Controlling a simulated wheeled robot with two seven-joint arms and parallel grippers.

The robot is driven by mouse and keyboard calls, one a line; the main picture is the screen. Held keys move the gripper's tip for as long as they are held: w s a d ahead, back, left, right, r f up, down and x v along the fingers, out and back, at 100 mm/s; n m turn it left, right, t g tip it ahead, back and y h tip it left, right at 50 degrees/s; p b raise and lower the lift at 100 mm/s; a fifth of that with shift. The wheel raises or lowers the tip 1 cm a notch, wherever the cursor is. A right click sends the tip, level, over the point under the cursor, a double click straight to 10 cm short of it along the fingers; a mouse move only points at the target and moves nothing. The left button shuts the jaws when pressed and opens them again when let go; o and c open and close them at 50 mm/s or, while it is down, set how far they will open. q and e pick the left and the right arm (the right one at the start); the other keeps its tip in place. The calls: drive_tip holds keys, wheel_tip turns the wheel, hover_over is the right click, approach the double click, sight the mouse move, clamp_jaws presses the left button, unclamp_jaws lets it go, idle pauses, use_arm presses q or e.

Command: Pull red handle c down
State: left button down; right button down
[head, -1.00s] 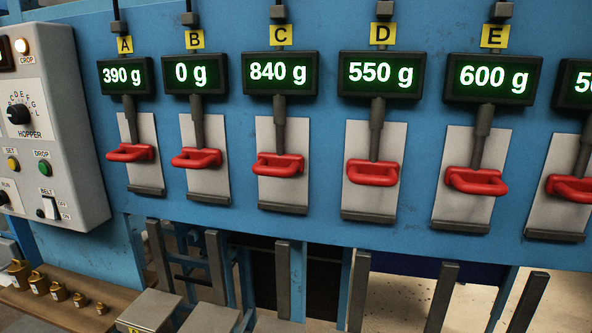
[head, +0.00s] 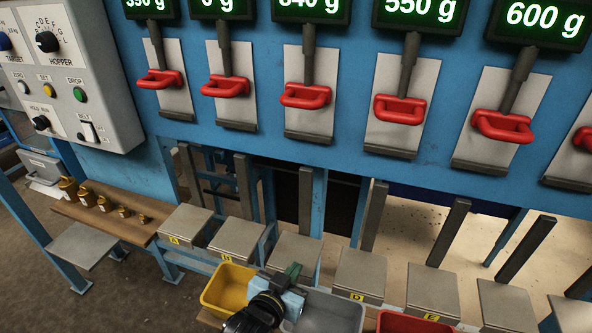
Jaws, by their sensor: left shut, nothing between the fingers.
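Red handle c (head: 306,96) is the third red handle from the left in the head view. It sits at the bottom of a grey rod, in front of a pale metal plate on the blue panel, under a display reading 840 g, partly cut off at the top. My left gripper (head: 292,272) is at the bottom of the view, well below handle c and apart from it, over the bins. It is shut and empty. My right gripper is not in view.
Similar red handles (head: 227,86) (head: 400,109) hang on both sides. Below are lettered metal platforms (head: 297,252), grey posts, and a yellow bin (head: 222,290), a grey bin (head: 335,312) and a red bin (head: 405,322). A control box (head: 72,75) is at left, with brass weights (head: 103,203) below.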

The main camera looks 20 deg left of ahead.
use_arm(q)
wheel_tip(320, 180, up, 35)
drive_tip(key=s+a+n+t+y+p, duration=0.1)
drive_tip(key=a+t+p, duration=0.1)
drive_tip(key=t, duration=0.7)
drive_tip(key=shift+s+r+n, duration=0.2)
drive_tip(key=shift+s+n, duration=0.05)
drive_tip(key=shift+n, duration=0.05)
drive_tip(key=r+p+x, duration=0.1)
drive_tip(key=p+x, duration=0.2)
drive_tip(key=x, duration=0.6)
drive_tip(key=shift+w+f, duration=0.25)
drive_tip(key=shift+f, duration=0.45)
drive_tip(key=shift+w+f, duration=0.25)
drive_tip(key=shift+f, duration=0.5)
drive_tip(key=shift+w+f, duration=0.25)
drive_tip(key=shift+f, duration=0.45)
